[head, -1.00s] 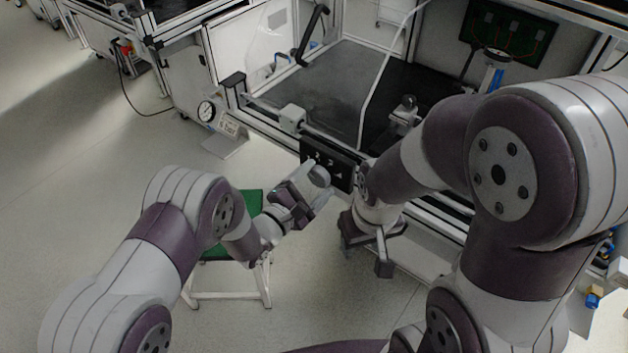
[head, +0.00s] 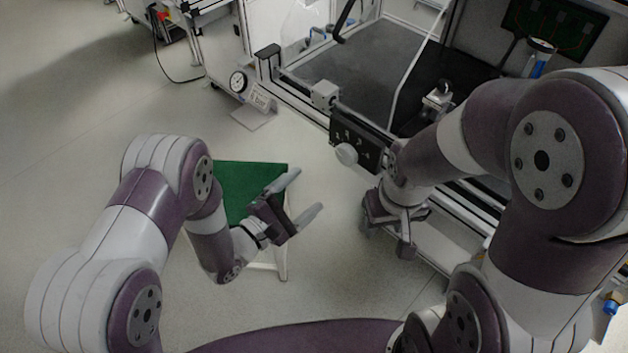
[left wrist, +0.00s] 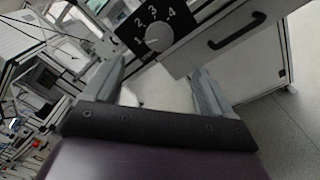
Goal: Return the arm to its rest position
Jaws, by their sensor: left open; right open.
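My left gripper (head: 303,196) is open and empty in the head view. Its two grey fingers are spread in free air above and beside a green-topped stool. In the left wrist view, the open fingers (left wrist: 160,85) frame part of the black dial panel (left wrist: 152,30), which stands beyond them, apart. My right gripper (head: 388,235) hangs low beside the bench front, with its fingers apart. No object shows in it, though my own arm partly covers it.
The green-topped stool (head: 240,185) stands close under my left arm. The bench (head: 340,75) fills the upper right, with the dial panel and its round knob (head: 346,154) on its front. A gauge (head: 238,81) sits at its left corner. The floor at left is open.

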